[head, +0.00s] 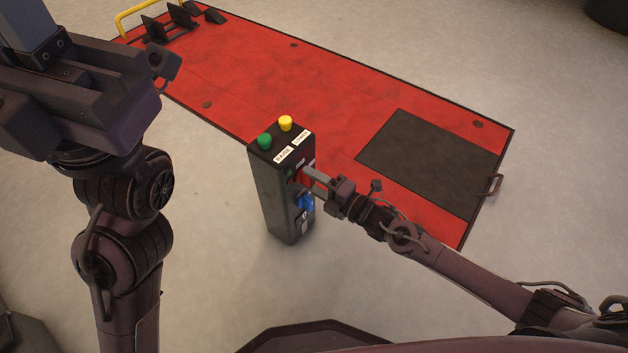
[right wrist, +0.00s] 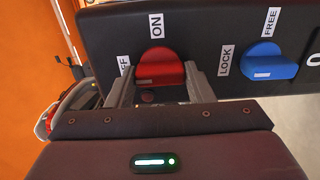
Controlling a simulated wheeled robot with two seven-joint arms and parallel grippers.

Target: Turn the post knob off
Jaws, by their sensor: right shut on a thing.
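The control post (head: 270,190) is a dark upright box beside the red lift. The post knob is the red one (right wrist: 160,67) on its side face, between ON and OFF labels in the right wrist view. The red knob also shows, partly hidden, in the head view (head: 304,178). My right gripper (head: 314,177) is shut on the red knob, one finger on each side of it in the right wrist view (right wrist: 160,88). Which label the knob points to is not clear. My left arm is raised at the left; its gripper (head: 166,66) is apart from the post.
A blue knob (right wrist: 268,62) with LOCK and FREE labels sits close beside the red knob. Green (head: 264,141) and yellow (head: 286,123) buttons top the post. The red lift platform (head: 330,85) lies behind it. Floor in front of the post is clear.

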